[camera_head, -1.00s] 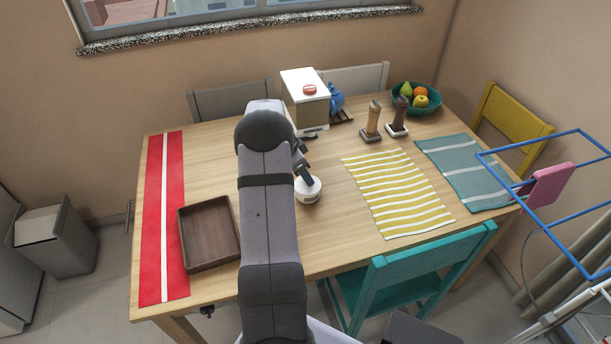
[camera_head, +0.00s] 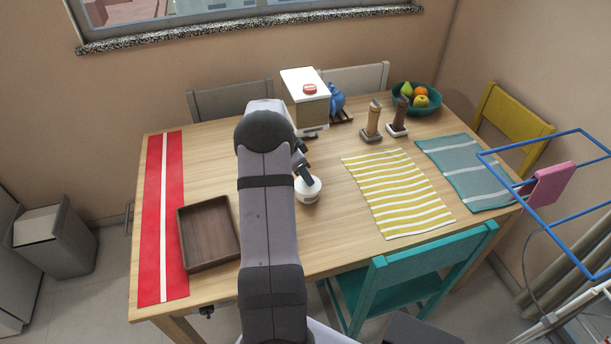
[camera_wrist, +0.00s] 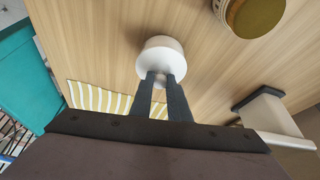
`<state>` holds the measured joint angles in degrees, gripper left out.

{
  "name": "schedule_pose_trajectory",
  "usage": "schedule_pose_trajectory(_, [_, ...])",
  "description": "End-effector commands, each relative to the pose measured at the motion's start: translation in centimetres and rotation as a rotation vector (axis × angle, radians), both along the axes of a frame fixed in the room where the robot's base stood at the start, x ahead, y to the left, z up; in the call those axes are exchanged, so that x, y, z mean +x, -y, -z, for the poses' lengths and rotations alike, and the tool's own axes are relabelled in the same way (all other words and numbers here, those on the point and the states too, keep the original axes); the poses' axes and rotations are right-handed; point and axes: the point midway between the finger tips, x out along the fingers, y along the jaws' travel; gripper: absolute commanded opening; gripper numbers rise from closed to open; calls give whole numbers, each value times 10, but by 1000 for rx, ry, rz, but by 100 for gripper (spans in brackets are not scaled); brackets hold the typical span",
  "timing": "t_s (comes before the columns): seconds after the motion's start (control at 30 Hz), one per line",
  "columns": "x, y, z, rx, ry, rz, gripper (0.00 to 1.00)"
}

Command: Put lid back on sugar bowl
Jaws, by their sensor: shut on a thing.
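The white sugar bowl (camera_head: 307,195) stands on the wooden table, just right of my arm in the head view. My gripper (camera_head: 305,177) reaches down to its top. In the wrist view, my gripper (camera_wrist: 162,80) has both dark fingers close together, shut at the middle of a round white lid (camera_wrist: 150,64). A white rounded side (camera_wrist: 160,42) shows just beyond the lid. The lid is at the bowl's top, but I cannot tell whether it rests fully on the rim. The fingers hide the part that they grip.
A round container with an olive-brown top (camera_wrist: 255,12) stands nearby in the wrist view. A brown tray (camera_head: 209,234) lies left of my arm. A yellow-striped mat (camera_head: 397,194) lies right of the bowl. Two mills and a white-topped box (camera_head: 306,105) stand behind.

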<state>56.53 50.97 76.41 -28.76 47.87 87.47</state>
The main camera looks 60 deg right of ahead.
Motion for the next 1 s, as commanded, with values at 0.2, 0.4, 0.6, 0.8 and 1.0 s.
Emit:
schedule_pose_trajectory(0.2, [0,0,0,0,0,0,0])
schedule_pose_trajectory(0.4, [0,0,0,0,0,0,38])
schedule_pose_trajectory(0.6, [0,0,0,0,0,0,40])
schedule_pose_trajectory(0.8, [0,0,0,0,0,0,56])
schedule_pose_trajectory(1.0, [0,0,-1,0,0,0,56])
